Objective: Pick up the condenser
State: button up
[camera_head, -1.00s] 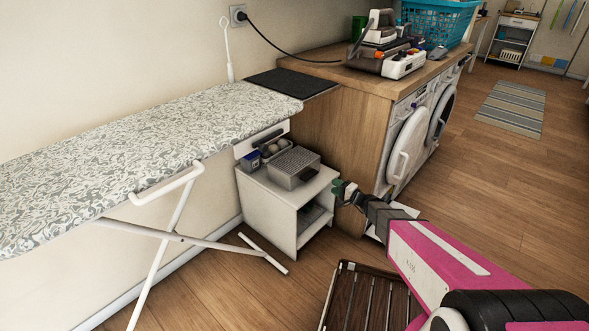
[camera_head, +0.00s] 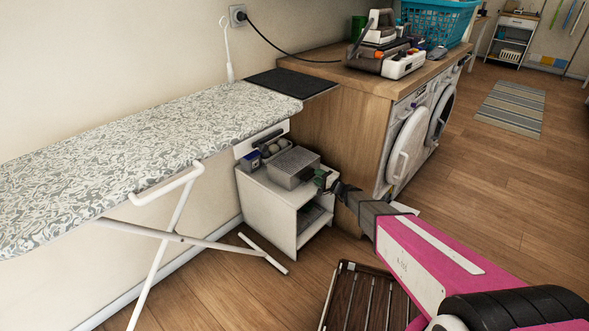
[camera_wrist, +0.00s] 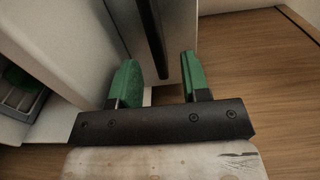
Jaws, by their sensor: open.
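The condenser appears to be the grey box (camera_head: 291,168) with a finely ribbed top, lying on the small white shelf unit (camera_head: 266,199). My gripper (camera_head: 323,180) is at the box's right end, near the unit's top edge; whether they touch cannot be told. In the wrist view my gripper (camera_wrist: 160,82) shows two green fingers spread apart with nothing clearly held. A pale grey face with a dark strip (camera_wrist: 150,40), likely the box's end, stands just beyond and between the fingertips.
Small containers (camera_head: 262,150) stand behind the box. The ironing board (camera_head: 130,160) overhangs at the left. A wooden cabinet (camera_head: 330,130) with washing machines is close behind my gripper. A slatted wooden piece (camera_head: 362,300) is on the floor in front.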

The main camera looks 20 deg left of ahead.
jog(key=shift+w+a, duration=0.2)
jog(key=shift+a, duration=0.25)
grip_shut()
jog(key=shift+r, duration=0.15)
